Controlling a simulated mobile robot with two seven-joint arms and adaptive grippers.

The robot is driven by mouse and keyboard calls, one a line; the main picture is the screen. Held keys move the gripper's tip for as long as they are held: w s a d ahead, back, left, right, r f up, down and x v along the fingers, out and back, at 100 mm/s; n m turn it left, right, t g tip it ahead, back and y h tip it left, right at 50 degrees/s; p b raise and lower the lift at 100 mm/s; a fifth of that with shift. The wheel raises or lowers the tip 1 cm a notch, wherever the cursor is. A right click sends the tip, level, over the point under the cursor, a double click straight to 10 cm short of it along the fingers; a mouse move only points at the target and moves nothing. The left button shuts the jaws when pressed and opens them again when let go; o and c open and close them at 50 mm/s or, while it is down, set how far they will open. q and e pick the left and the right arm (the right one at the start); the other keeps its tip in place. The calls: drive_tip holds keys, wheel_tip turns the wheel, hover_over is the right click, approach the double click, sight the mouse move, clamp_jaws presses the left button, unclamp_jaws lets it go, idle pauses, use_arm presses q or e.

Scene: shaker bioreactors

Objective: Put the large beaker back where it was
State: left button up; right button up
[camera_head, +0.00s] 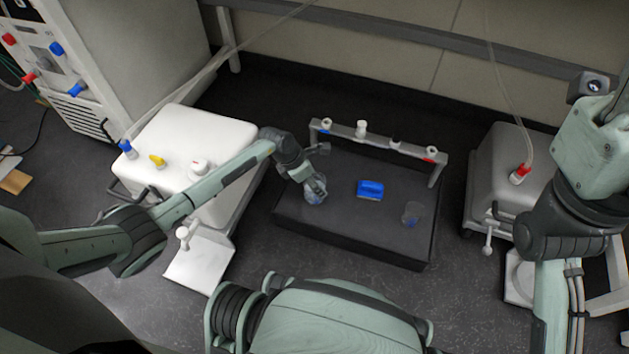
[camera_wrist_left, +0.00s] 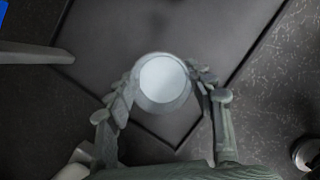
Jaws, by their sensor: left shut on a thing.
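My left gripper (camera_head: 311,181) is shut on a clear beaker (camera_head: 316,192) over the left part of the dark platform (camera_head: 345,238). The wrist view shows this beaker (camera_wrist_left: 163,83) from above, with its round pale inside between the two fingers (camera_wrist_left: 162,92). I cannot tell whether its base touches the platform. A second clear beaker (camera_head: 412,213) with a bluish tint stands on the right part of the platform, apart from the gripper. I cannot tell for certain which beaker is larger. My right gripper is out of view; only its arm shows at the right.
A blue block-like object (camera_head: 370,190) lies on the platform between the beakers. A grey rail (camera_head: 378,142) with several knobs stands along its back edge. White shaker units stand on the left (camera_head: 205,140) and right (camera_head: 510,150), with tubes attached. The platform's front middle is clear.

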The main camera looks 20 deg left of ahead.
use_arm(q)
drive_tip(key=o, duration=1.4)
